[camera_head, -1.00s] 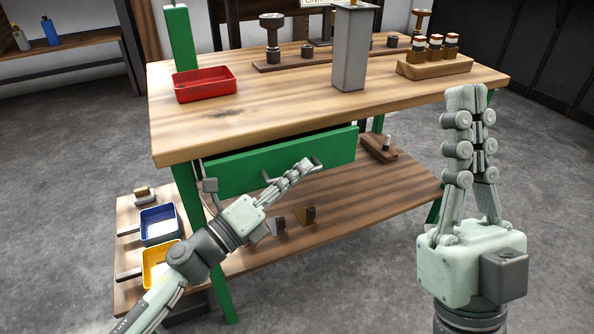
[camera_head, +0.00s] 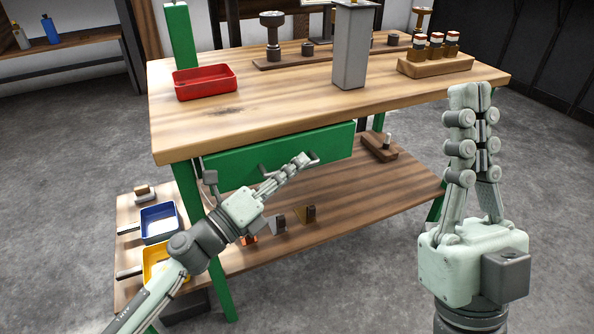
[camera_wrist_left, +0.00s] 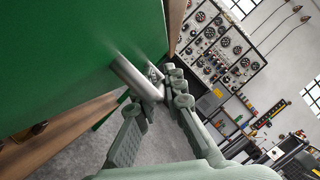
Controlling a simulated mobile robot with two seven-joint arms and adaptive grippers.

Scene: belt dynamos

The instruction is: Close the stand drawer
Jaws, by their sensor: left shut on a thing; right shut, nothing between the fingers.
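The stand drawer (camera_head: 330,144) has a green front and sits under the wooden top of the green workbench. No dark gap shows above its front now; whether it is fully shut I cannot tell. My left gripper (camera_head: 301,162) is shut on the grey drawer handle (camera_head: 313,157). In the left wrist view, the fingers of my left gripper (camera_wrist_left: 158,97) are at the handle bar (camera_wrist_left: 133,76), beside the green drawer front (camera_wrist_left: 70,45). My right gripper (camera_head: 470,92) is shut and empty, pointing up in front of the bench's right side.
A red tray (camera_head: 205,84), a grey column (camera_head: 350,55) and a wooden block with several capped pieces (camera_head: 435,66) stand on the worktop. A lower wooden shelf (camera_head: 350,200) lies below the drawer. Blue (camera_head: 158,224) and yellow (camera_head: 152,262) trays stand at the left. Floor at right is clear.

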